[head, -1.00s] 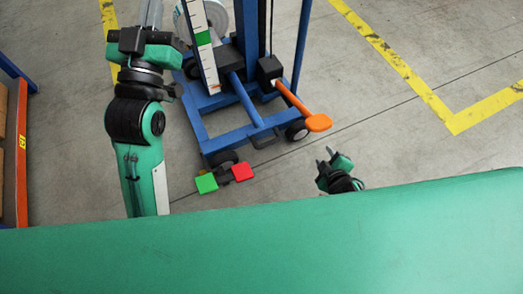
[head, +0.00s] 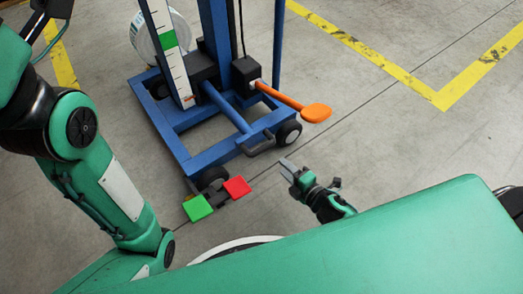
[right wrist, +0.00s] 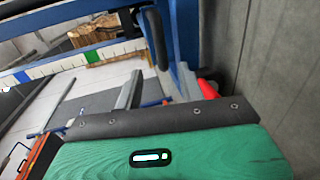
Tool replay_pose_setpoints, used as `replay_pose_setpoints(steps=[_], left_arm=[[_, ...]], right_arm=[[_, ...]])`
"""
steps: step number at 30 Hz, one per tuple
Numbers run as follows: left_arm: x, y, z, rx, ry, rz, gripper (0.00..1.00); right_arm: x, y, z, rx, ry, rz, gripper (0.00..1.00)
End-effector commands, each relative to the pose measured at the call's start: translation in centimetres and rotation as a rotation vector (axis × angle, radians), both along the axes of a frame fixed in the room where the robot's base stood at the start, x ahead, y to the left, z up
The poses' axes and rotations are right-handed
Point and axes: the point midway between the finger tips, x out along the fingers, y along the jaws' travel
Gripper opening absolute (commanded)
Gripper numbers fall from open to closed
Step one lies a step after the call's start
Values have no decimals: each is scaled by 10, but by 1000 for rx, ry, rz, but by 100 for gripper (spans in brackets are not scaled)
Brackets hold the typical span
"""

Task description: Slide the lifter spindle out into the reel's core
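The blue lifter (head: 180,150) stands in the upper middle of the head view. Its white scale (head: 172,60) has a green mark. The white reel (head: 148,38) is behind the scale; its core is hidden, and I cannot make out the spindle. An orange-ended lever (head: 315,112) sticks out on the right of the lifter. My right gripper (head: 288,168) is low in front of the lifter, below the lever and touching nothing visible. The right wrist view shows its two fingers (right wrist: 158,88) apart and empty. My left gripper is at the upper left edge, partly cut off, its fingers unclear.
A green pedal (head: 197,208) and a red pedal (head: 237,187) sit at the lifter's near corner, left of my right gripper. A caster wheel (head: 288,133) stands close beyond that gripper. The floor to the right is clear, with yellow lines (head: 390,68).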

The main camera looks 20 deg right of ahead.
Motion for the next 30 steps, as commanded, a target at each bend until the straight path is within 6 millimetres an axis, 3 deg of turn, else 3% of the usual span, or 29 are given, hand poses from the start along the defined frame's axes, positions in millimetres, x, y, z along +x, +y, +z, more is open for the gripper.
replay_pose_setpoints(steps=[21, 30], left_arm=[[-7, -2, -37, -19, -9, -6, 0], [-11, -4, -39, -19, -19, -6, 0]], right_arm=[[96, 34, -24, 0, -1, -1, 40], [114, 41, -27, 0, 1, -1, 40]])
